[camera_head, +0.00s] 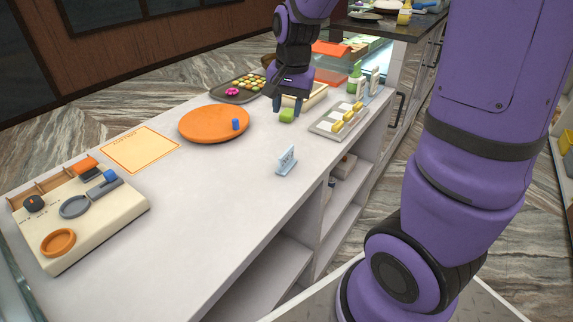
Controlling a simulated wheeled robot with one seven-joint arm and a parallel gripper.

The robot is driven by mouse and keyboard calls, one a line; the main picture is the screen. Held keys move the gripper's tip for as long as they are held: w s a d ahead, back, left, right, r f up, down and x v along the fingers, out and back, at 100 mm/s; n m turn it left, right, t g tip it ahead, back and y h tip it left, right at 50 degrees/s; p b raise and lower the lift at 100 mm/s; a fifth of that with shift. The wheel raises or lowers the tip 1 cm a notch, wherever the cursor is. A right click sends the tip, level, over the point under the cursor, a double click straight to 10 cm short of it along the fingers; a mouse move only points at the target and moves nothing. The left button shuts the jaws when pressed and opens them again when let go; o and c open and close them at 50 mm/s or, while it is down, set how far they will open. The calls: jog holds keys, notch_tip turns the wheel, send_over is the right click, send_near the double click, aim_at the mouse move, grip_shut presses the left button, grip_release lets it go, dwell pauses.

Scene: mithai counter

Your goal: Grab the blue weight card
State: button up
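A small light blue card (287,159) stands upright on a foot near the counter's front edge, with a dark mark on its face too small to read. My gripper (287,108) points down over the counter, farther back than the card and apart from it. Its two fingers are spread, with a gap between them. A green block (287,116) sits at or just below the fingertips; I cannot tell whether the fingers touch it.
An orange round board (208,124) with a blue cylinder (236,124) lies left of my gripper. A tray with yellow pieces (325,125) is to the right. A cream scale-like unit (110,222) stands at the left. Counter around the card is clear.

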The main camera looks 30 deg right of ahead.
aim_at(286, 151)
jog(key=w+f+m, duration=0.1)
jog(key=f, duration=0.2)
jog(key=w+d+f+m+g, duration=0.1)
jog(key=w+f, duration=0.1)
jog(key=w+d+f+m, duration=0.1)
jog(key=f, duration=0.2)
jog(key=shift+w+d+f, duration=0.1)
jog(key=shift+w+f, duration=0.1)
jog(key=shift+f, duration=0.15)
jog(key=shift+w+d+f, duration=0.1)
jog(key=shift+f, duration=2.7)
jog(key=shift+w+d+f, duration=0.1)
jog(key=shift+f, duration=2.7)
jog(key=shift+c, duration=0.4)
grip_shut()
